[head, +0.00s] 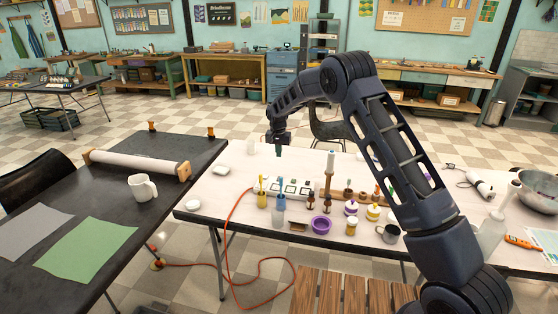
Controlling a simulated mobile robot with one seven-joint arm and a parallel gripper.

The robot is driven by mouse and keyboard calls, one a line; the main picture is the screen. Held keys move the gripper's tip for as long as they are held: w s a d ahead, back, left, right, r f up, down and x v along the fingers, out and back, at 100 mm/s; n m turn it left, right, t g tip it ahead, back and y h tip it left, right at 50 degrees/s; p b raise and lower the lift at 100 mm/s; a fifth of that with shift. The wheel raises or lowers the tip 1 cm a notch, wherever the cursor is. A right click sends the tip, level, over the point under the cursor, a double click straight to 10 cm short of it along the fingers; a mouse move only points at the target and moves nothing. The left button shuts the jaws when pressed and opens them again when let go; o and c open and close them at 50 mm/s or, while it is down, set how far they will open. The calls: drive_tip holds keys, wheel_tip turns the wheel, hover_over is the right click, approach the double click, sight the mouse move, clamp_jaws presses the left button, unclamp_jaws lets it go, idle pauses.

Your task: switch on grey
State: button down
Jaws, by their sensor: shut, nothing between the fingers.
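My gripper (279,152) points down above the far left part of the white table. It is shut and holds nothing. Below it and nearer to me lies a pale strip with several dark-marked square faces (291,187), which looks like a power strip or switch block. An orange cord (228,222) runs from near its left end down to the floor. Bottles in front hide part of the strip. Which part of it is grey, and whether any switch is on, is too small to tell.
Several small bottles, a purple ring-shaped dish (321,225) and a dark mug (388,234) crowd the table's front. A tall pale-topped stick (329,170) stands beside the strip.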

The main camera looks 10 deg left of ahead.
drive_tip(key=f, duration=0.4)
drive_tip(key=w+f, duration=0.1)
drive_tip(key=f, duration=0.7)
drive_tip(key=shift+w+f, duration=0.25)
drive_tip(key=shift+f, duration=0.15)
drive_tip(key=shift+f, duration=0.2)
drive_tip(key=shift+s, duration=0.1)
drive_tip(key=shift+s+r, duration=0.2)
drive_tip(key=shift+s, duration=0.4)
wheel_tip(320, 180, up, 14)
drive_tip(key=s, duration=0.1)
drive_tip(key=shift+s, duration=0.35)
